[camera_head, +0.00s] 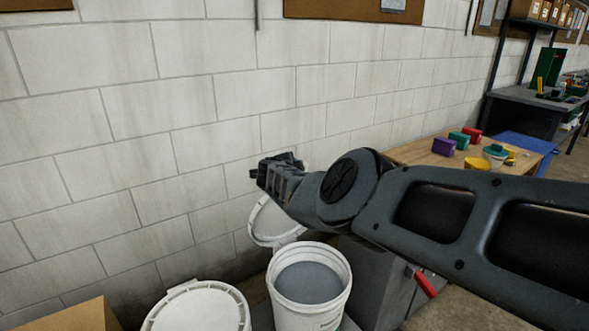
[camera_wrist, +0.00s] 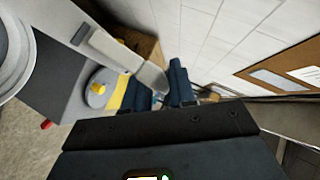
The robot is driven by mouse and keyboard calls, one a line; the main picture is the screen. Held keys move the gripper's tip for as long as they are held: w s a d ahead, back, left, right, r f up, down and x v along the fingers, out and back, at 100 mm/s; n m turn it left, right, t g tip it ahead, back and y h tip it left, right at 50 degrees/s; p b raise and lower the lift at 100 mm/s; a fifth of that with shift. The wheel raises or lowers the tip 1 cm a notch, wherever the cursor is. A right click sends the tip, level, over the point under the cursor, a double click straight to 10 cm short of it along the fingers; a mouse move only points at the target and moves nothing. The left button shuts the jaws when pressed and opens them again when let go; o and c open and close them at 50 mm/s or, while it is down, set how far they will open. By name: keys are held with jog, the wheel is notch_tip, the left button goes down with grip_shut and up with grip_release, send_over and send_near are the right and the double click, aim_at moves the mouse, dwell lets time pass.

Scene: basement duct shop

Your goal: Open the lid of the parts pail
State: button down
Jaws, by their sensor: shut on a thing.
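The white parts pail (camera_head: 312,302) stands low in the head view with its mouth uncovered and its grey inside showing. Its white lid (camera_head: 268,224) stands steeply tilted at the pail's back left, toward the wall. My gripper (camera_head: 262,174) is above the lid's upper edge and hides part of it. In the wrist view my gripper's dark fingers (camera_wrist: 165,92) are shut on a pale strip (camera_wrist: 118,52), which looks like part of the lid. The exact contact is hard to see.
A second white pail with its lid on (camera_head: 198,308) stands to the left, beside a cardboard box (camera_head: 75,318). The block wall (camera_head: 130,150) is close behind. A grey cabinet with a red handle (camera_head: 426,285) and a wooden table (camera_head: 425,155) with coloured items are at right.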

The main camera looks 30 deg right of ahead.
dwell(0.3)
jog(key=c, duration=1.1)
grip_release()
jog(key=shift+a+r, duration=0.1)
